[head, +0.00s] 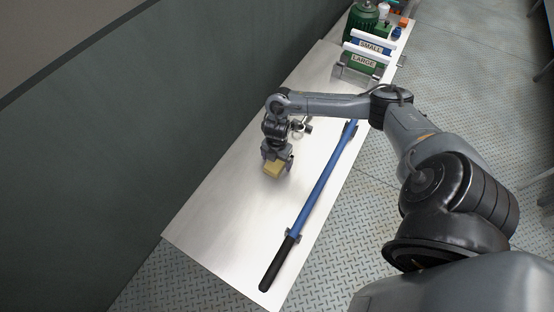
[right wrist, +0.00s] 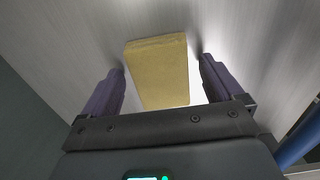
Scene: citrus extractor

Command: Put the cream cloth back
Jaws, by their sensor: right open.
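The cream cloth (head: 273,168) is a small yellowish block-shaped piece on the bare metal table (head: 225,205). In the right wrist view the cloth (right wrist: 160,72) lies between the two fingers, with a gap on each side. My right gripper (head: 276,163) is over the cloth from above, open, its fingers (right wrist: 160,85) on either side of it and not closed on it. The far part of the cloth in the head view is hidden by the gripper. My left gripper is not in view.
A long blue bar with a black grip (head: 318,187) lies along the table's right side. Labelled holders, SMALL (head: 371,47) and LARGE (head: 364,63), and a green machine (head: 362,20) stand at the far end. A dark wall (head: 150,130) borders the left.

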